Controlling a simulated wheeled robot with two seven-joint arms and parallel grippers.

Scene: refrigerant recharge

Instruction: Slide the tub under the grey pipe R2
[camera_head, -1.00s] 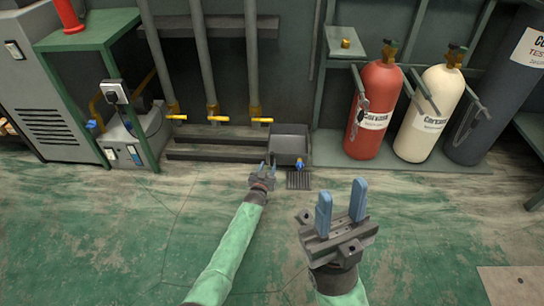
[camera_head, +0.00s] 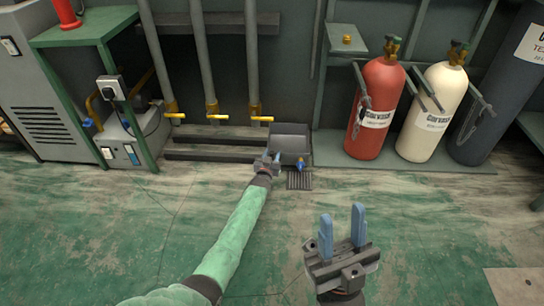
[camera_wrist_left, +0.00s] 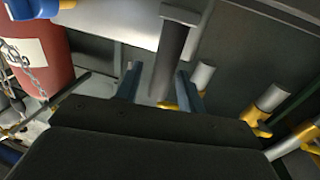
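The grey tub (camera_head: 290,139) stands on the floor by the wall, at the right end of a row of pipes. My left gripper (camera_head: 269,158) is at the tub's front left corner, with its blue fingers apart. In the left wrist view a dark upright strip (camera_wrist_left: 172,60) lies between the spread fingers; I cannot tell whether it is part of the tub or whether they touch it. Three grey pipes with yellow valves (camera_head: 252,60) come down left of and behind the tub; I cannot read which is R2. My right gripper (camera_head: 342,234) is open and empty over the floor.
A floor grate (camera_head: 299,180) and a small blue-and-yellow fitting (camera_head: 300,164) are in front of the tub. A low dark step (camera_head: 205,153) runs along the wall to its left. Red (camera_head: 375,110) and cream (camera_head: 432,112) cylinders stand right. The front floor is clear.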

